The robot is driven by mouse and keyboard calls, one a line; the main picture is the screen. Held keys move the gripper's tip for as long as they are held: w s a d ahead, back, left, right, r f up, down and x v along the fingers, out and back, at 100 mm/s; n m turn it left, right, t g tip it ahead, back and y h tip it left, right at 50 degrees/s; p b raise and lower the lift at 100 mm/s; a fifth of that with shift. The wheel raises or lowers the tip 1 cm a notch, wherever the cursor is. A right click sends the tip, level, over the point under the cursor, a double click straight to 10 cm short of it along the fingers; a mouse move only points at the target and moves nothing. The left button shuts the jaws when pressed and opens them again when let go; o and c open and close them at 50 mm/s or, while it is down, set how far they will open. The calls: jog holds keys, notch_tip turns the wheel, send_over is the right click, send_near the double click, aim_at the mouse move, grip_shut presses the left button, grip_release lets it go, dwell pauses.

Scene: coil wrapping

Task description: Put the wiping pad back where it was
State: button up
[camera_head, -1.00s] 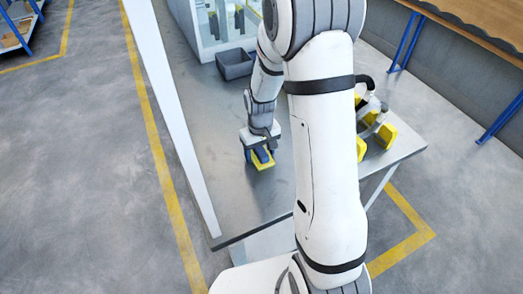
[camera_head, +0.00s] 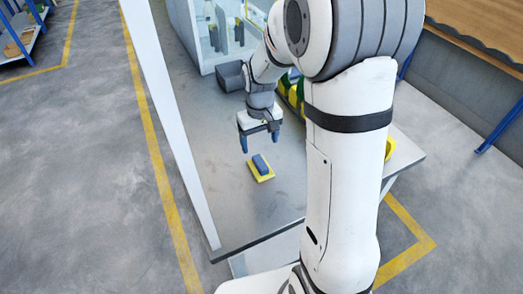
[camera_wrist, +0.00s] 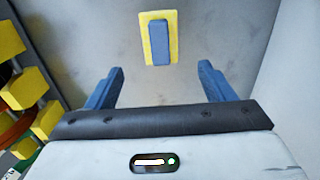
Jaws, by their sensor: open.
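The wiping pad (camera_head: 260,168) is a yellow pad with a blue block grip on top. It lies flat on the grey table (camera_head: 215,150), near its front part. In the wrist view the wiping pad (camera_wrist: 159,38) lies beyond and between the two blue fingers. My gripper (camera_head: 260,144) is open and empty, raised above the table and behind the pad in the head view. In the wrist view my gripper (camera_wrist: 162,76) has its fingers wide apart, with nothing between them.
A grey bin (camera_head: 230,75) stands at the back of the table by a glass-walled cabinet (camera_head: 220,35). Yellow blocks (camera_wrist: 25,88) stand at the left in the wrist view. My arm hides much of the table's right side. The table around the pad is clear.

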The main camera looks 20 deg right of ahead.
jog(key=s+r+m+t, duration=0.1)
jog(key=s+r, duration=0.4)
jog(key=s, duration=0.4)
jog(key=s+r+m+t, duration=0.1)
jog(key=s+r, duration=0.4)
jog(key=s, duration=0.4)
jog(key=shift+s+d+r+t, duration=0.2)
jog(key=shift+d+r+t, duration=0.1)
jog(key=shift+d+r, duration=0.1)
